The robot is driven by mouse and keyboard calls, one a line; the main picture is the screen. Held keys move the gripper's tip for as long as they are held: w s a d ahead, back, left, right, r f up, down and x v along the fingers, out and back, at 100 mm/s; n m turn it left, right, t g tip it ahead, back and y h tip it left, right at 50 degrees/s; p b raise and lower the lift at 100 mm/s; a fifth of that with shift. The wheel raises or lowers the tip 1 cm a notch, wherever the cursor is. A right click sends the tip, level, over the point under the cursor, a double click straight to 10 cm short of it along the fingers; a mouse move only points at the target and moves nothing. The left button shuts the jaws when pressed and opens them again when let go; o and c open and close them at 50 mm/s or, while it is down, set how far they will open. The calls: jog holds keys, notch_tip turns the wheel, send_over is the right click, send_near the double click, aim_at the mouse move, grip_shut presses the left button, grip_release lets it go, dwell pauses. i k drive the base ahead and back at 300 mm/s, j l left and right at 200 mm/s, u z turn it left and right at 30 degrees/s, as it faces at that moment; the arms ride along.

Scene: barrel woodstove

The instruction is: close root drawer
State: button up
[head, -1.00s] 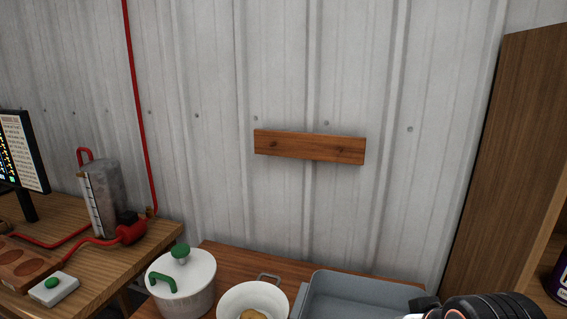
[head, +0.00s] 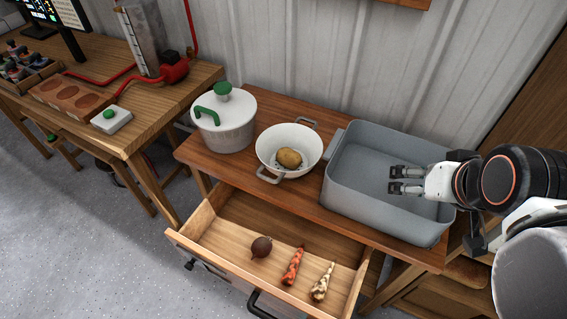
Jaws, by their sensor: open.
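The root drawer (head: 215,241) is a light wooden drawer pulled out from under the brown table, with its inside in full view. A dark round root (head: 261,247), an orange root (head: 292,266) and a pale mottled root (head: 322,282) lie in it. My gripper (head: 391,180) is open and empty, fingers pointing left, over the grey basin. It is above and to the right of the drawer, apart from it.
On the table (head: 281,206) stand a white pot with green handles (head: 228,128), a white colander (head: 265,150) holding a potato (head: 289,158), and a grey basin (head: 345,205). A wooden workbench (head: 150,117) stands at left. Speckled floor (head: 90,255) is clear at lower left.

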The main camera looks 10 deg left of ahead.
aim_at(221, 234)
jog(key=j+u, duration=0.15)
jog(key=u, duration=0.3)
jog(key=k+j+u, duration=0.1)
jog(key=u, duration=0.4)
jog(key=j+u, duration=0.25)
jog(key=u, duration=0.2)
jog(key=k+l+u, duration=0.2)
jog(key=k, duration=0.3)
jog(key=k+l+u, duration=0.2)
jog(key=k, duration=0.25)
